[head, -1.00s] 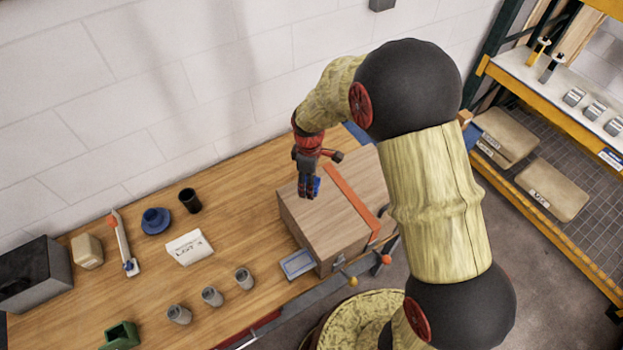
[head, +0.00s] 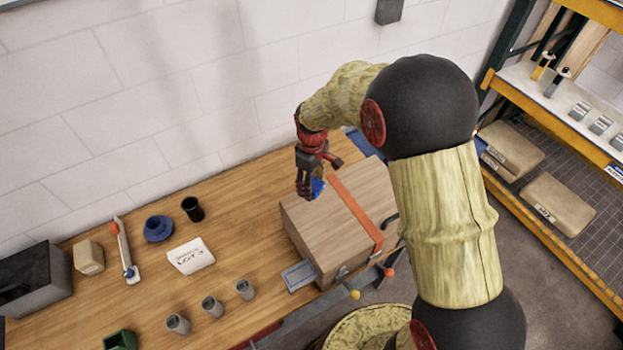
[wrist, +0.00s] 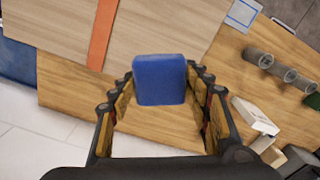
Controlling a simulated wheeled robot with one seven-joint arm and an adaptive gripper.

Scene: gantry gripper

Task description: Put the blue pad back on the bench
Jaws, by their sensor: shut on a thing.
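The blue pad (wrist: 160,81) is a small blue block held between the fingers of my gripper (wrist: 165,95). In the head view the blue pad (head: 317,187) shows partly behind the fingers of my gripper (head: 306,190), beside the upper left edge of the large wooden box. The wrist view shows the pad above the box's edge and the bench top. The wooden bench (head: 240,233) runs along the wall, with bare wood left of the box. I cannot tell the pad's exact height.
The wooden box (head: 325,225) with an orange strap (head: 355,212) stands on the bench. Left of it are a white box (head: 191,256), a black cup (head: 193,208), a blue cup on a saucer (head: 158,228) and several grey cylinders (head: 212,306). A shelf rack stands at right.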

